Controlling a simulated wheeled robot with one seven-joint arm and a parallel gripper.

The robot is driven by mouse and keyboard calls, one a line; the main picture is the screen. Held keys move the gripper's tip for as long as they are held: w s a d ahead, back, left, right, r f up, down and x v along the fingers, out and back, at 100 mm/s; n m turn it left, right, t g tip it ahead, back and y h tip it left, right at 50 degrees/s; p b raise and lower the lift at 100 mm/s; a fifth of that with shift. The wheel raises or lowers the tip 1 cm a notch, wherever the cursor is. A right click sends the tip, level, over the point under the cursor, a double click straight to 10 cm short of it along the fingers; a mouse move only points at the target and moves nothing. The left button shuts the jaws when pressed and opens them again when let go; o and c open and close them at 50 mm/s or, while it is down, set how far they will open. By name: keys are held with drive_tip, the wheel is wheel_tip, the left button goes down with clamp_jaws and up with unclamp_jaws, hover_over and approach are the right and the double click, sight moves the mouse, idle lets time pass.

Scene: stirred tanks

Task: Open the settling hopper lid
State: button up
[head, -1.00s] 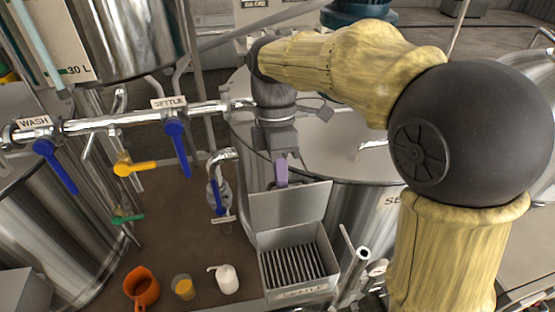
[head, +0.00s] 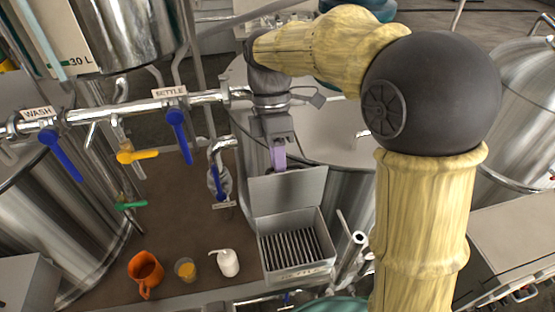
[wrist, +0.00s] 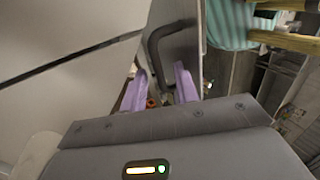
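The settling hopper (head: 297,272) is a grey box with a slatted grate inside, low in the middle of the head view; its front label is hard to read. Its lid (head: 288,193) is a flat grey panel standing up at the box's back edge, so the box is open on top. My gripper (head: 279,155) is just behind the lid's top edge, which hides part of its fingers. In the wrist view my gripper (wrist: 160,82) has its two purple fingers apart. A dark bar handle (wrist: 154,50) on a grey panel reaches down between them; contact is unclear.
An orange jug (head: 146,270), a small cup of yellow stuff (head: 185,269) and a white bottle (head: 228,263) stand left of the hopper. A pipe with blue-handled valves (head: 179,135) runs behind. A large steel tank (head: 345,190) stands close behind the lid.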

drive_tip(key=shift+r, duration=0.1)
drive_tip(key=v, duration=1.1)
drive_tip(key=shift+w+r+b, duration=0.25)
drive_tip(key=shift+r+b, duration=0.1)
drive_tip(key=shift+b, duration=0.1)
drive_tip(key=shift+a, duration=0.1)
